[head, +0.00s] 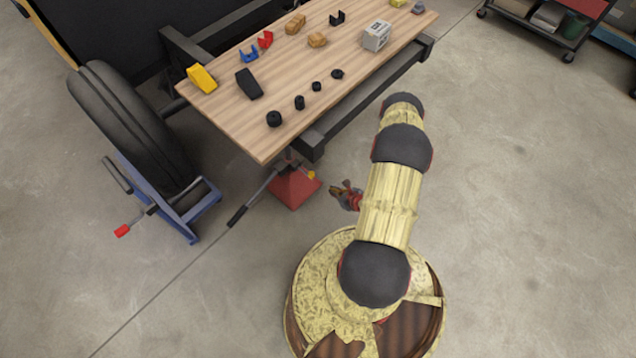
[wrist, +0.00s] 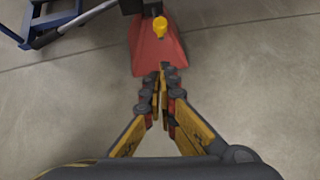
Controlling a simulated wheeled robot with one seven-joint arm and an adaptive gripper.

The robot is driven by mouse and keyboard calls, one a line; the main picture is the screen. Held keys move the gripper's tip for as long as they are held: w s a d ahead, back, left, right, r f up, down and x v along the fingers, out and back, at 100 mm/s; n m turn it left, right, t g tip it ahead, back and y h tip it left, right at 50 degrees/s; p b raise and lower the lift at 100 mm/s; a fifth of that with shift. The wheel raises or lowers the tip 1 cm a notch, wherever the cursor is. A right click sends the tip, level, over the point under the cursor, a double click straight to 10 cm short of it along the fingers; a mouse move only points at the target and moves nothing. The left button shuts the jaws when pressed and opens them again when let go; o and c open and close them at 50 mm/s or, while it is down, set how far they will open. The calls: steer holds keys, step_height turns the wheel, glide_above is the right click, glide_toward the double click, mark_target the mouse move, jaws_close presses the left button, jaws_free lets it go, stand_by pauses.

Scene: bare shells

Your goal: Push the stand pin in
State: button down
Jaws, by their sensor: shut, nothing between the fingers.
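A red stand (head: 292,190) is on the floor under the near corner of the wooden bed; it also shows in the wrist view (wrist: 148,52). The yellow stand pin (head: 311,175) sticks out on its right side, toward my gripper. In the wrist view the yellow pin (wrist: 159,25) is at the top, above the fingertips. My gripper (head: 335,191) is shut and empty, a short gap right of the stand and pin. In the wrist view the closed fingertips (wrist: 164,68) overlap the stand's lower edge. How far the pin is in cannot be told.
A wooden deck (head: 290,70) on a dark frame holds several small parts. A jack handle (head: 255,202) reaches out left of the stand. A tyre in a blue wheel holder (head: 183,215) stands farther left. The floor (head: 500,180) on the right is clear.

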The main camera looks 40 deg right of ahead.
stand_by(0.3)
steer(key=w+r+b+x, duration=0.2)
steer(key=b+x, duration=0.3)
steer(key=x, duration=0.8)
steer(key=shift+w, duration=0.1)
